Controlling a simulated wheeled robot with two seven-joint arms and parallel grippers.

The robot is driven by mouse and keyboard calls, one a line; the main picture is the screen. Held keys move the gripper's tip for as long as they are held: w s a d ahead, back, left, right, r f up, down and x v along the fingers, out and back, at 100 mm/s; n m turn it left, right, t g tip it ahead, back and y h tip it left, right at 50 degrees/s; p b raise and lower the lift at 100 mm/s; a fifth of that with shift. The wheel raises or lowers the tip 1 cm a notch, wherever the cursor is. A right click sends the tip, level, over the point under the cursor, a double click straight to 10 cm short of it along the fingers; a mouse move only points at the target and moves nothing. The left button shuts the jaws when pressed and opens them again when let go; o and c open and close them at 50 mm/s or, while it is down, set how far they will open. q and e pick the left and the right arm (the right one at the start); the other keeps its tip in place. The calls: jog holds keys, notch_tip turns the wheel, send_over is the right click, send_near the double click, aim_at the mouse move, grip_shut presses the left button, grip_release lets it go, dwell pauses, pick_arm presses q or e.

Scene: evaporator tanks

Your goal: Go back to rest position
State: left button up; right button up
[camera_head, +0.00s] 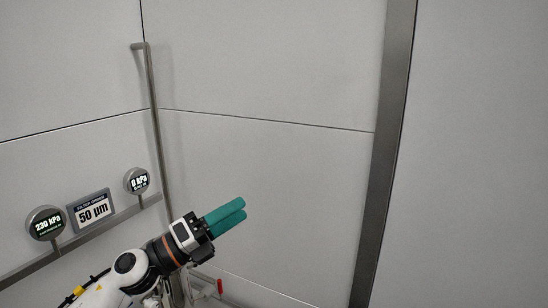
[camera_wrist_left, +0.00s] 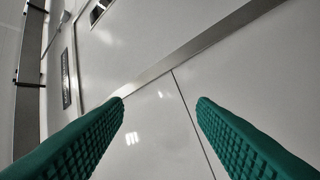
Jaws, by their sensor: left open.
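My left gripper (camera_head: 243,209) has green fingers and reaches in from the lower left in the head view, pointing right and slightly up in front of pale wall panels. In the left wrist view its two ridged green fingers (camera_wrist_left: 160,100) stand wide apart. Only wall panel shows between them, and they hold nothing. My right gripper is not in either view.
Two round gauges, one reading 230 kPa (camera_head: 46,223) and one 0 kPa (camera_head: 137,181), flank a 50 µm sign (camera_head: 91,210) at left. A vertical pipe (camera_head: 155,120) runs behind my arm. A red-handled fitting (camera_head: 219,287) sits below the gripper. A dark metal strip (camera_head: 385,150) stands right.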

pick_arm(q)
jog(key=s+a+f+n+t+y, duration=0.3)
jog(key=a+f+n+y, duration=0.2)
jog(key=f+n+y, duration=0.7)
jog(key=s+a+f+n+t+y, duration=0.25)
jog(key=a+f+n+y, duration=0.4)
jog(key=n, duration=0.85)
jog(key=s+a+f+n+g, duration=0.1)
jog(key=s+f+n+g, duration=0.4)
jog(key=s+f, duration=0.6)
jog(key=s+f+n+g, duration=0.3)
jog(key=s+f+g, duration=0.45)
jog(key=s, duration=0.75)
notch_tip(320, 180, down, 26)
jog(key=s+g, duration=0.1)
jog(key=g, duration=0.1)
jog(key=s+a+f+g, duration=0.1)
jog(key=s+a+f, duration=0.2)
jog(key=s+f, duration=1.2)
jog(key=shift+s+f+m, duration=0.25)
jog(key=shift+s+m, duration=0.15)
jog(key=shift+s, duration=0.35)
